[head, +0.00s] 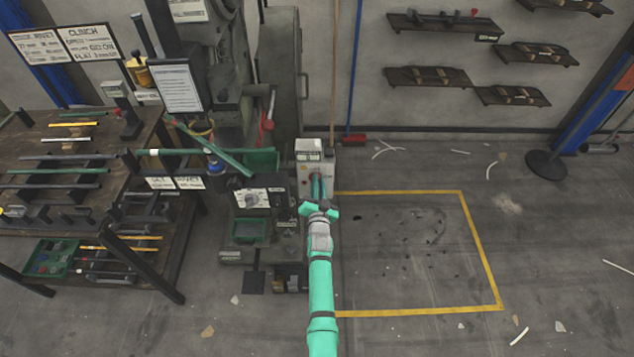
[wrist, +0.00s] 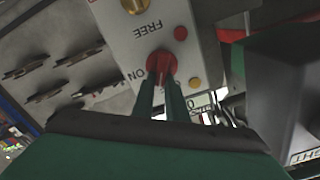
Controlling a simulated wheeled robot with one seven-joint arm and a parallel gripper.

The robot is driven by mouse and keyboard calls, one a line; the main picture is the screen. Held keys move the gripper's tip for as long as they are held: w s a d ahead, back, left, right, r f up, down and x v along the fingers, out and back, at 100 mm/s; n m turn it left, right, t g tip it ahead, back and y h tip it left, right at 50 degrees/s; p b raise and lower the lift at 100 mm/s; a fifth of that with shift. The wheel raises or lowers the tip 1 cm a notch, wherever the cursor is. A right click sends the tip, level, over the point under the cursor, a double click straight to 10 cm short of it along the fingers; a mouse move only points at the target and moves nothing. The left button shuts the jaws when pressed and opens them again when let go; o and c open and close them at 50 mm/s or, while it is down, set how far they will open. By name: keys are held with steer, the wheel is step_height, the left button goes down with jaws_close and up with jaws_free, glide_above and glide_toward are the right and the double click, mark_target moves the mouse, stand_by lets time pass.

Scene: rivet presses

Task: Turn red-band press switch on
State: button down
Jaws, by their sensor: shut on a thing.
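The grey switch box (head: 316,150) stands at the right side of the press (head: 250,198). In the wrist view the box (wrist: 150,32) shows upside down, with "FREE" and "ON" lettering and a 0 mark. A red switch knob (wrist: 160,62) is on its face, close to the ON label. My gripper (wrist: 161,84) is shut on the red knob, one green finger on each side. In the head view my gripper (head: 318,184) reaches the box front and hides the knob. The fingers hide part of the knob, and I cannot tell its exact setting. I cannot make out a red band.
A red button (wrist: 181,33) and a yellow one (wrist: 193,82) sit beside the knob. A second knob (wrist: 134,5) shows at the top edge. A workbench with rods (head: 60,150) stands left. The yellow-outlined floor area (head: 410,250) at right is free of large objects.

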steer(key=shift+s+d+f+m, duration=0.15)
steer(key=shift+f+m, duration=0.15)
steer(key=shift+m, duration=1.7)
steer(key=shift+w+d+f+m, duration=0.1)
steer(key=shift+f+m, duration=0.25)
steer(key=shift+m, duration=1.65)
steer(key=shift+s+d+f+m, duration=0.15)
steer(key=shift+f+m, duration=0.15)
steer(key=shift+m, duration=1.7)
steer(key=shift+w, duration=0.1)
steer(key=c, duration=1.8)
jaws_free()
steer(key=shift+o, duration=0.2)
steer(key=shift+d, duration=0.15)
